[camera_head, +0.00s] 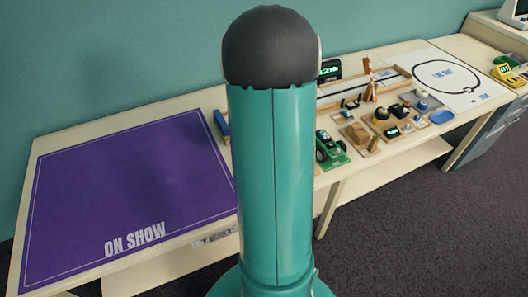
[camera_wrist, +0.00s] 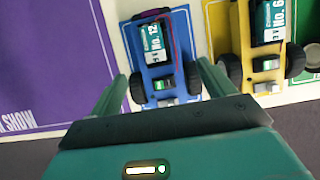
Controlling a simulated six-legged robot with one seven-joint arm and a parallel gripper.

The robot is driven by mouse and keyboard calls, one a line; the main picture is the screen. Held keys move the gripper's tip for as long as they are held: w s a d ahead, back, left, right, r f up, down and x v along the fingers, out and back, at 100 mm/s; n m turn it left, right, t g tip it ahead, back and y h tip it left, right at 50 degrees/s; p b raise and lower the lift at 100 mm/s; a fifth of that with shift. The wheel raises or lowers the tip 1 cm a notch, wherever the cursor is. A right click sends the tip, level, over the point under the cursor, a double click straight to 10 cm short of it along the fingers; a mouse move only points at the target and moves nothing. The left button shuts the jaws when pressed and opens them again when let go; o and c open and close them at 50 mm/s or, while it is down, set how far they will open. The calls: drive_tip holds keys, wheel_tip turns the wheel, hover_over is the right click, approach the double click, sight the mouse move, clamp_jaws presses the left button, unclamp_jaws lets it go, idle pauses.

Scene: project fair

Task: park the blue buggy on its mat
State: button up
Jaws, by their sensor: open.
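The blue buggy (camera_wrist: 158,58) has black wheels and a label reading No. 12. In the wrist view it stands on a blue mat (camera_wrist: 184,22) with a pale border, the top edge and right side of which show around it. My gripper (camera_wrist: 162,72) is open, with one finger to each side of the buggy's near end. I see no clear contact, and I cannot tell how high the fingers are. In the head view my arm hides the gripper and most of this spot; only a blue bit (camera_head: 221,126) shows at the arm's left edge.
A yellow buggy (camera_wrist: 262,45) stands close to the right, near my right finger. A purple ON SHOW sheet (camera_head: 130,180) lies at left. A green buggy (camera_head: 330,150) and several small items crowd the table right of my arm. The table's front edge is near.

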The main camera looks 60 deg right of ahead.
drive_tip(key=v, duration=0.9)
drive_tip(key=shift+r, duration=0.25)
drive_tip(key=w+a+r+n+t+y, duration=0.1)
drive_tip(key=w+a+r+n, duration=0.35)
drive_tip(key=a+n, duration=0.5)
drive_tip(key=w+a+r+n+y, duration=0.1)
drive_tip(key=w+a+r+n, duration=0.2)
drive_tip(key=a+r+n, duration=0.5)
drive_tip(key=s+a+r+n, duration=0.3)
drive_tip(key=a+n, duration=0.5)
drive_tip(key=n, duration=0.4)
drive_tip(key=s+a+r+n, duration=0.2)
drive_tip(key=a+n, duration=0.6)
drive_tip(key=n, duration=0.5)
drive_tip(key=shift+s+r+t, duration=0.3)
drive_tip(key=shift+s+r, duration=0.1)
drive_tip(key=shift+s, duration=0.1)
drive_tip(key=shift+d, duration=0.1)
drive_tip(key=c, duration=0.9)
drive_tip(key=shift+d+m, duration=0.15)
drive_tip(key=shift+m, duration=0.1)
drive_tip(key=shift+c, duration=0.5)
